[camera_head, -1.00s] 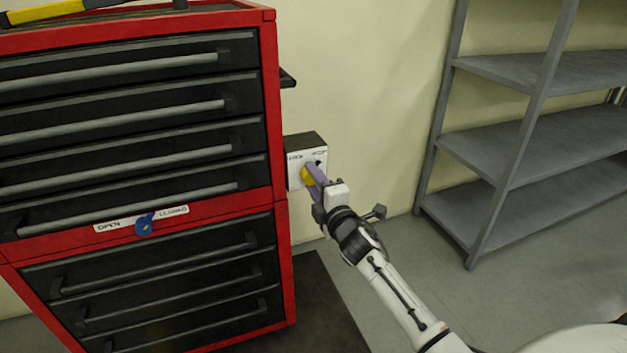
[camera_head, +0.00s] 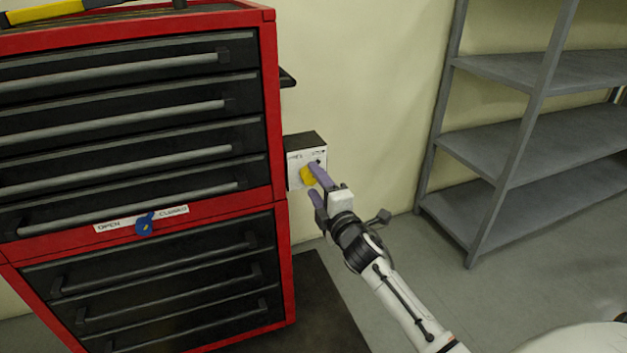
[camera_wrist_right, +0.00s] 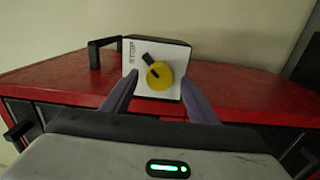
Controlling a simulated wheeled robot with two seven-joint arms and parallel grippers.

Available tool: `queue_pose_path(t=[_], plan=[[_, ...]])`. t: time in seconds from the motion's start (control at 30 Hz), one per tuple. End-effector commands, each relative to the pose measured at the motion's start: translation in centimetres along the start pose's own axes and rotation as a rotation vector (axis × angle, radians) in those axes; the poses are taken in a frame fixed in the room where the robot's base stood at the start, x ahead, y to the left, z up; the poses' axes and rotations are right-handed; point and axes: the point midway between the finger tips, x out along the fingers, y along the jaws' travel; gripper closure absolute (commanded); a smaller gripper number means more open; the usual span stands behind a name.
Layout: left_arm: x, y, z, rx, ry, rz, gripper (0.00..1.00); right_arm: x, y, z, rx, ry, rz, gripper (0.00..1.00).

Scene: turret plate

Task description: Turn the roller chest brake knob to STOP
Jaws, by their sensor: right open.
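The yellow brake knob (camera_head: 307,177) is on the white face of a small dark box (camera_head: 306,141) beside the red roller chest (camera_head: 282,240). In the right wrist view the knob (camera_wrist_right: 160,78) has a black pointer slanting up and left, toward the side where the STOP label (camera_wrist_right: 132,52) is printed. My right gripper (camera_head: 315,181) is open just in front of the knob. In the wrist view its two purple fingers (camera_wrist_right: 159,84) are spread on either side of the knob, with a gap to it. My left gripper is not in view.
A blue knob (camera_head: 145,224) sits on the chest's red band between OPEN and CLOSED labels. A grey shelf (camera_head: 540,138) stands at the right. A yellow-and-black tool (camera_head: 45,12) lies on top of the chest. The wall between box and shelf is clear.

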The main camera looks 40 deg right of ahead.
Motion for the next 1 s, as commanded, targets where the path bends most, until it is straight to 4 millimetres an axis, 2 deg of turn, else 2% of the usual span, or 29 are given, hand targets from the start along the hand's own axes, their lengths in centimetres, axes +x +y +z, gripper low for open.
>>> queue_pose_path(t=[0.2,0.4,0.57,1.0], plan=[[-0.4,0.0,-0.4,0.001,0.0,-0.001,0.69,-4.6,-0.1,0.0,0.001,0.0,-0.004,0.46],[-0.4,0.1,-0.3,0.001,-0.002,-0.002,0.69,-7.5,-0.1,0.0,0.002,0.0,-0.002,0.46],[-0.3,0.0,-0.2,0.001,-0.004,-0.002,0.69,-8.4,0.0,0.0,0.002,0.0,-0.001,0.46],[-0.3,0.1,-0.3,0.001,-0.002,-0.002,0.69,-8.4,0.0,0.0,0.002,-0.001,0.0,0.46]])
